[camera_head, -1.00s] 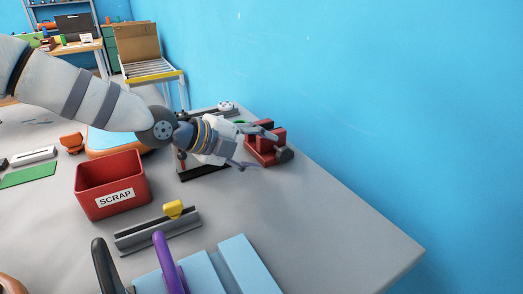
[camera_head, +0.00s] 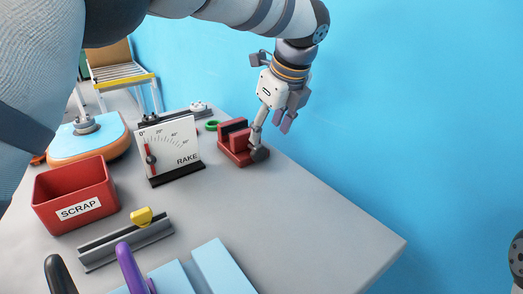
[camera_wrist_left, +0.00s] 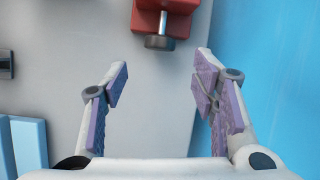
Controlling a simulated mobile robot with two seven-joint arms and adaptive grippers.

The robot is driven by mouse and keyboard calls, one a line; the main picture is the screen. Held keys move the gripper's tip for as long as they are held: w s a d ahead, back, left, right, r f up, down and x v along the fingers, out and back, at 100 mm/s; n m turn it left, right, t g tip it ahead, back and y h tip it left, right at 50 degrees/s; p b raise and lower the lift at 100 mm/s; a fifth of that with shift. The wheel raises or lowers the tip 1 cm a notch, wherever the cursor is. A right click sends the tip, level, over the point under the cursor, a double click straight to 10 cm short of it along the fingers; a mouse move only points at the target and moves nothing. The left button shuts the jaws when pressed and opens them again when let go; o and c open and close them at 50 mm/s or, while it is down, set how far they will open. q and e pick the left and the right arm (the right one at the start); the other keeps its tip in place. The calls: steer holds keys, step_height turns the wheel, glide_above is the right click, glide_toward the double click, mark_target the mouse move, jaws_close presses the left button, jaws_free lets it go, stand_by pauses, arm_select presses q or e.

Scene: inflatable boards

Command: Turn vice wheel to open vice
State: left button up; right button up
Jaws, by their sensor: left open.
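The red vice (camera_head: 228,145) sits near the right edge of the grey table, by the blue wall. Its dark round wheel (camera_head: 260,154) is on the side facing the table edge. My left gripper (camera_head: 270,132) is open, pointing down above the wheel; one finger overlaps the vice in the head view. In the left wrist view, the vice (camera_wrist_left: 180,22) is at the top and the grey wheel (camera_wrist_left: 160,43) lies beyond the open fingertips, roughly centred between them. Nothing is between the finger pads. The right gripper does not show.
A RAKE gauge (camera_head: 170,148) stands left of the vice, and a green ring (camera_head: 212,125) lies behind it. A red SCRAP bin (camera_head: 75,195), a grey rail with a yellow piece (camera_head: 141,215) and light blue blocks (camera_head: 218,268) are nearer. The table's right front is clear.

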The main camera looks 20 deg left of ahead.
mark_target(261, 151)
arm_select(q)
steer(key=x, duration=0.8)
steer(key=shift+a+f, duration=0.1)
steer(key=shift+f, duration=0.05)
steer(key=c, duration=1.1)
